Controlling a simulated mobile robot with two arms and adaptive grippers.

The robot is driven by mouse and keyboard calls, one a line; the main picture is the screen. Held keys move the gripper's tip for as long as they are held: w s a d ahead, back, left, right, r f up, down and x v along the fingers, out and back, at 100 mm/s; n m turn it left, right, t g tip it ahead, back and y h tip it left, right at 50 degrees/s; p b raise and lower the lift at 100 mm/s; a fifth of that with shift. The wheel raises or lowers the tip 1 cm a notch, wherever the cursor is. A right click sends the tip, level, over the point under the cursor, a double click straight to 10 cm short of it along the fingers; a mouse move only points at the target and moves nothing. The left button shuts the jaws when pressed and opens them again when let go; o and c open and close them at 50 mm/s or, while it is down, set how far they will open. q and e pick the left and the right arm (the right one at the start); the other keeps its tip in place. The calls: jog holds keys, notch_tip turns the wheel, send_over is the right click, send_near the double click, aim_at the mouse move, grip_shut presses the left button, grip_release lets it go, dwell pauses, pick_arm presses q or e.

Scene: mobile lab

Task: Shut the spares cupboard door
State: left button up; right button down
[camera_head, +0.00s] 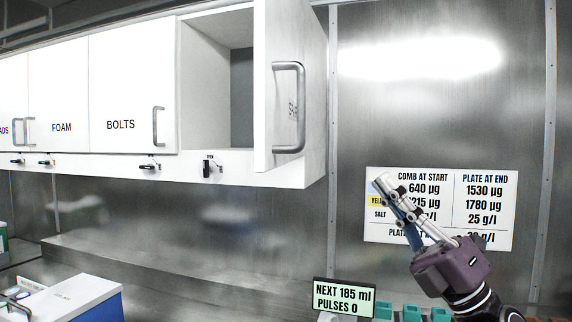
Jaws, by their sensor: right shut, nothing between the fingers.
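The spares cupboard door (268,125) stands open at the end of a row of white wall cupboards. It sticks out toward me, and its lettering is too foreshortened to read clearly. A grey bar handle (300,105) is on its face. The open cupboard's bare interior (215,100) shows left of the door. My right gripper (384,186) is shut and empty, pointing up and left. It is below and to the right of the door, clear of it, and in front of a printed sign. My left gripper is out of view.
Shut cupboards marked BOLTS (125,90) and FOAM (60,90) lie to the left, with small dark latches below. The sign (490,235) is on the metal wall. A display (343,298) and teal blocks (411,312) stand low. A white box (65,295) is lower left.

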jog(key=s+a+r+n+g, duration=0.5)
jog(key=n+g, duration=0.7)
jog(key=n, duration=0.2)
jog(key=n+h+p, duration=0.3)
jog(key=h+p, duration=0.2)
jog(key=p, duration=0.1)
send_near(265, 164)
jog(key=shift+g, duration=0.3)
jog(key=a, duration=0.2)
jog(key=w+a, duration=0.1)
jog(key=a, duration=0.2)
jog(key=shift+w+a+r, duration=0.25)
jog(key=shift+w+a, duration=0.05)
jog(key=shift+w+a+f, duration=0.1)
jog(key=shift+a+f, duration=0.05)
jog(key=shift+a, duration=0.5)
jog(key=shift+a+m, duration=0.1)
jog(key=shift+m, duration=0.2)
